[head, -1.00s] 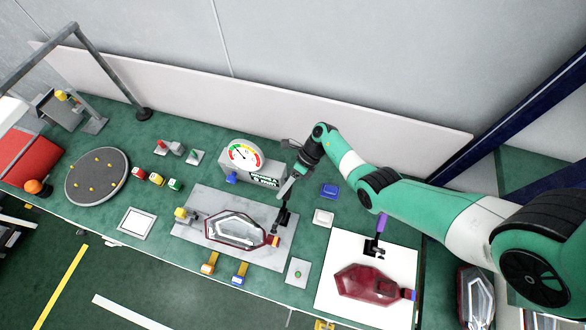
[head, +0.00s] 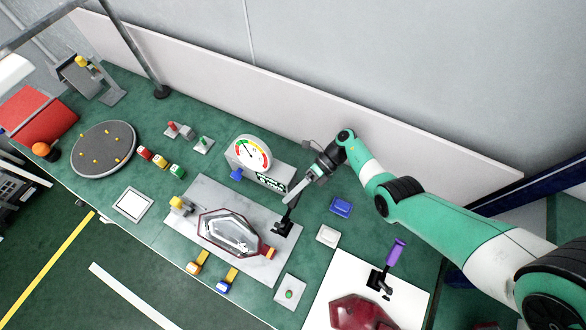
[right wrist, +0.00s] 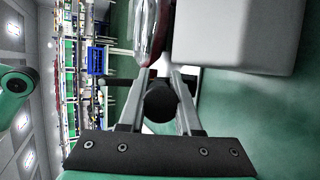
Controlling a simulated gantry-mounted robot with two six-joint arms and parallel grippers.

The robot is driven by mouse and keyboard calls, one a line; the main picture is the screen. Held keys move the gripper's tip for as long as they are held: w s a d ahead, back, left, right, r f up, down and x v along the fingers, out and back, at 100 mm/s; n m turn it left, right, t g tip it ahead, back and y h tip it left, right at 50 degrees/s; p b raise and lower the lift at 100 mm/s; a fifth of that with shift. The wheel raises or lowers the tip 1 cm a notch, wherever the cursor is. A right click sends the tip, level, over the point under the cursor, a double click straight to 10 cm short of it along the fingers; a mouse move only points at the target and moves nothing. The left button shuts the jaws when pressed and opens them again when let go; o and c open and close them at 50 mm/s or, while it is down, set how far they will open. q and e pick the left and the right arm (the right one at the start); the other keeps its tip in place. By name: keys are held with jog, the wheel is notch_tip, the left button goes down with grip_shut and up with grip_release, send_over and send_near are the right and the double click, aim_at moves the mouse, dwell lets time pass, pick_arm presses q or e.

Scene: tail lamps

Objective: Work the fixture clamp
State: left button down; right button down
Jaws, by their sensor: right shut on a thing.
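The fixture clamp (head: 283,229) is black and stands at the right end of a grey fixture plate (head: 258,266). A clear and dark red tail lamp (head: 228,233) lies on the plate beside it. My right gripper (head: 288,199) is shut on the clamp's upright handle, above the clamp base. In the right wrist view the dark round handle end (right wrist: 160,102) sits between the two fingers (right wrist: 160,95). The lamp's edge (right wrist: 147,35) shows beyond the fingers. The fingers hide part of the handle. My left gripper is not in view.
A gauge box (head: 262,172) stands close behind the plate, left of my right gripper. A second clamp with a purple handle (head: 396,252) stands on a white board (head: 318,290) with a red lamp (head: 360,315). A blue block (head: 341,207) and white block (head: 327,236) lie between.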

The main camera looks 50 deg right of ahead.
jog(key=c, duration=0.6)
grip_release()
notch_tip(320, 180, up, 4)
jog(key=p, duration=0.3)
jog(key=s+a+r+p, duration=0.7)
jog(key=s+r+p, duration=0.1)
jog(key=s, duration=0.4)
jog(key=shift+r, duration=0.45)
jog(key=shift+a, duration=0.1)
